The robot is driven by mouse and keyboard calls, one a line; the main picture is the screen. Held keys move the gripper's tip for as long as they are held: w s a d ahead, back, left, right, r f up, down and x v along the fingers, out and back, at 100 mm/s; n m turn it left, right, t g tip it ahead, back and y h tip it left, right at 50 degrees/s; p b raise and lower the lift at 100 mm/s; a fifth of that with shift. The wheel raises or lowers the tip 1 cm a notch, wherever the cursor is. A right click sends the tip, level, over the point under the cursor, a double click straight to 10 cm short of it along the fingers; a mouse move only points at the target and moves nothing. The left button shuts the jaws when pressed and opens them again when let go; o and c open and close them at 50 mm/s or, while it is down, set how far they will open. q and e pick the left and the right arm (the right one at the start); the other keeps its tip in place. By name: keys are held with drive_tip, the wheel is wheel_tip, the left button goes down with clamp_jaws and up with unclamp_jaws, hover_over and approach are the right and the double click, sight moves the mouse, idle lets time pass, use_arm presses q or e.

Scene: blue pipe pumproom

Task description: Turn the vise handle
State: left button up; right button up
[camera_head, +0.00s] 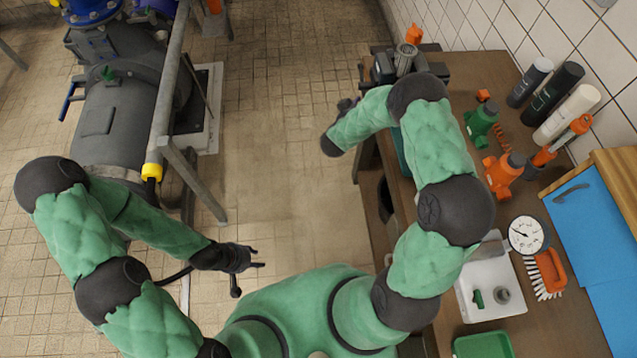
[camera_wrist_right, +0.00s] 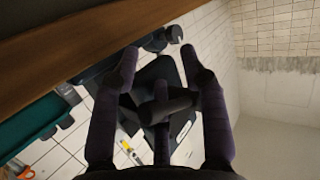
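The dark metal vise (camera_head: 384,68) appears to be at the far end of the workbench; my right arm partly hides it. My right gripper (camera_head: 347,104) is at the bench's left edge, below and left of the vise, and small in the head view. In the right wrist view its dark fingers (camera_wrist_right: 163,62) are spread apart. A dark bar-like shape (camera_wrist_right: 178,103) lies between them; I cannot tell if it is the vise handle or whether the fingers touch it. My left gripper (camera_head: 250,268) is open and empty over the floor, far from the bench.
The wooden workbench (camera_head: 455,335) runs along the tiled wall. It carries bottles (camera_head: 568,113), orange and green tools, a gauge (camera_head: 526,235), a brush (camera_head: 548,272) and a white tray (camera_head: 515,301). Grey pipework (camera_head: 110,120) and a railing stand left. The middle floor is clear.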

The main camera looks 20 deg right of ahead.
drive_tip(key=s+a+m+t+h+b, duration=0.2)
drive_tip(key=s+a+b, duration=0.2)
drive_tip(key=s+a, duration=0.3)
drive_tip(key=s+a+f+n+g+y+b, duration=0.1)
drive_tip(key=a+f+y, duration=0.4)
drive_tip(key=f, duration=0.5)
drive_tip(key=s+a+f+n+g+y+b, duration=0.2)
drive_tip(key=a+f+y, duration=0.4)
drive_tip(key=f, duration=0.5)
drive_tip(key=shift+s+a+n+y, duration=0.25)
drive_tip(key=shift+a+n+y, duration=0.05)
drive_tip(key=shift+a+n, duration=0.45)
